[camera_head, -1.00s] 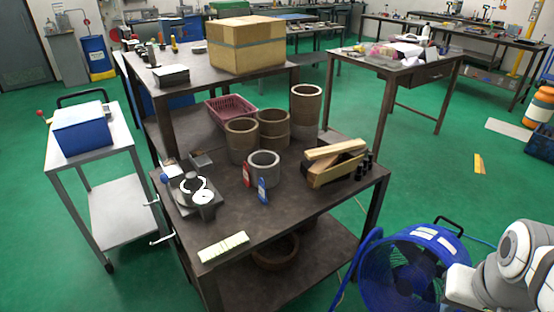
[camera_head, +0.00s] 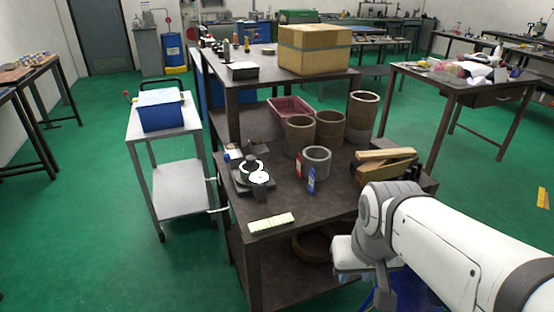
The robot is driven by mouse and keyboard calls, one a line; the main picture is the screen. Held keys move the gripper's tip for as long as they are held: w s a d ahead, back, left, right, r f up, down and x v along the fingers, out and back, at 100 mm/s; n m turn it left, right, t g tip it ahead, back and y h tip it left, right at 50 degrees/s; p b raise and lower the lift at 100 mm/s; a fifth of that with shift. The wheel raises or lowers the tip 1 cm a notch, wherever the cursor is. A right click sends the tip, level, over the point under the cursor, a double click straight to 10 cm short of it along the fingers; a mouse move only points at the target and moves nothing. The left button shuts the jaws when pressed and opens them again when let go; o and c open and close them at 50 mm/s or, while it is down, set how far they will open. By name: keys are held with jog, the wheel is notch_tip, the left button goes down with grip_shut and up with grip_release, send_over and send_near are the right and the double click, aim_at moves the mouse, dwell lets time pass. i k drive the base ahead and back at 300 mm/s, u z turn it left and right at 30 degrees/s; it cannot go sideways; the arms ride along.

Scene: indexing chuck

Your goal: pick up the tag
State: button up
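Two small upright tag-like pieces, one red (camera_head: 299,164) and one blue (camera_head: 311,180), stand by the grey hollow cylinder (camera_head: 316,160) on the dark workbench (camera_head: 340,200). I cannot tell for sure which piece is the tag. The chuck-like device (camera_head: 254,181), dark with a white ring and a white disc on top, sits at the bench's left side. My white and grey arm enters from the right and covers the bench's front right corner. The fingers of my gripper do not show.
A pale ribbed strip (camera_head: 271,223) lies at the bench's front edge. Brown cylinders (camera_head: 299,134), a pink basket (camera_head: 291,107) and wooden blocks (camera_head: 385,165) stand behind. A trolley (camera_head: 163,123) with a blue box (camera_head: 162,109) is at the left. Bare bench top lies right of the strip.

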aim_at(310, 187)
jog(key=i, duration=1)
jog(key=u, duration=0.05)
